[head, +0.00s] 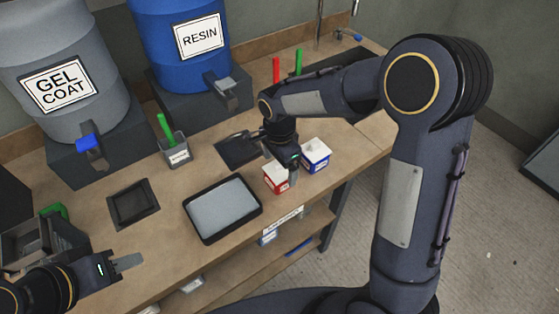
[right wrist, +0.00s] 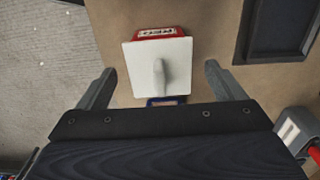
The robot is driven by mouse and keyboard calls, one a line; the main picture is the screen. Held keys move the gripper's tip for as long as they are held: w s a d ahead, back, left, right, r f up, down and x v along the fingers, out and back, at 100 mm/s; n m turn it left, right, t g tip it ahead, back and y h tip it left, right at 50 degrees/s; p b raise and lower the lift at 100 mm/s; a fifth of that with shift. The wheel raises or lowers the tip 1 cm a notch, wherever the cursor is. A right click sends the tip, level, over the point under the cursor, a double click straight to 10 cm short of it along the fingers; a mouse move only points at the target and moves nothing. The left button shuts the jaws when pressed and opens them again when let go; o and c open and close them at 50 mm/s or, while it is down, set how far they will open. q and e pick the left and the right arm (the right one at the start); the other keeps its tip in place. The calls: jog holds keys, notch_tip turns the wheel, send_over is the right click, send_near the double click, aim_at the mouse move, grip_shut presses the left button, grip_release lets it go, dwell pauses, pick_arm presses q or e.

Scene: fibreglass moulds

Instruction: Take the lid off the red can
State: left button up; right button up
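The red can (head: 276,183) stands on the bench near its front edge, with a white lid on top. In the right wrist view the square white lid (right wrist: 135,68) has a raised grip in its middle, and the red can's labelled side (right wrist: 160,32) shows past the lid's far edge. My right gripper (right wrist: 160,70) is open above the lid, one finger on each side and apart from it. In the head view my right gripper (head: 291,172) partly hides the can. My left gripper (head: 126,262) is over the bench's left front, away from the cans; its opening cannot be judged.
A blue can (head: 317,160) with a white top stands close beside the red one. A dark-rimmed tray (head: 207,239) lies to the left. Grey gel coat (head: 75,120) and blue resin (head: 165,75) drums stand behind. A pot with a green handle (head: 177,155) stands mid-bench.

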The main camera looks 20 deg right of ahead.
jog(key=c, duration=1)
jog(key=shift+c, duration=0.2)
jog(key=shift+r, duration=0.25)
jog(key=shift+r+p, duration=1.8)
jog(key=shift+r, duration=0.45)
